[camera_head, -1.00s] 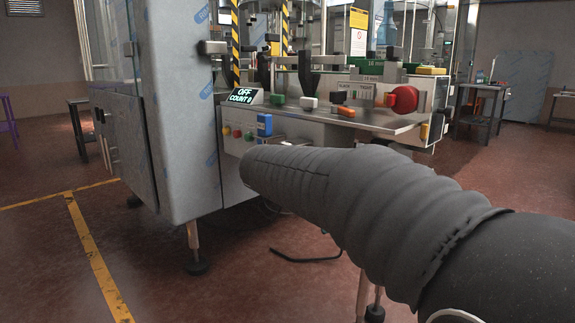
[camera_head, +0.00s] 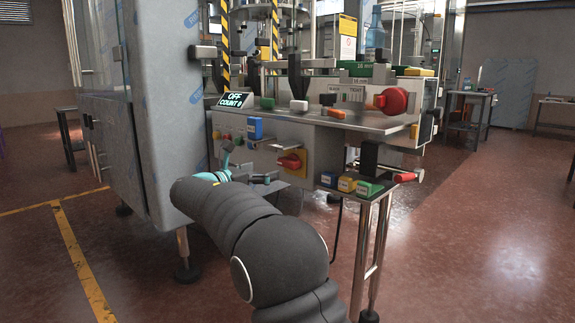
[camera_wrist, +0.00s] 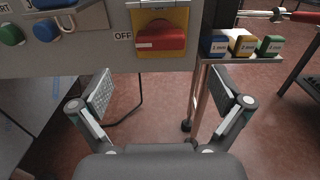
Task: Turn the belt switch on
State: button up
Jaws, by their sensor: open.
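A red rotary switch (camera_wrist: 160,37) on a yellow plate sits on the grey machine front in the upper middle of the wrist view. "OFF" is printed left of it and its handle lies horizontal. It also shows in the head view (camera_head: 290,161). I cannot tell for sure that this is the belt switch. My gripper (camera_wrist: 164,92) is open and empty, its fingers spread below the switch and apart from it. In the head view, my arm partly hides the gripper, left of the switch. The display (camera_head: 235,99) reads "OFF" and "COUNT 0".
Green and blue controls (camera_wrist: 46,29) are left of the switch, one with a metal loop. Blue, yellow and green blocks (camera_wrist: 241,43) sit on a small shelf at right. A steel ledge (camera_head: 340,120) with a larger red knob (camera_head: 393,100) juts out above. Open floor lies at right.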

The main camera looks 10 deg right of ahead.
aim_at(285, 164)
jog(key=x, duration=1)
jog(key=shift+d, duration=0.15)
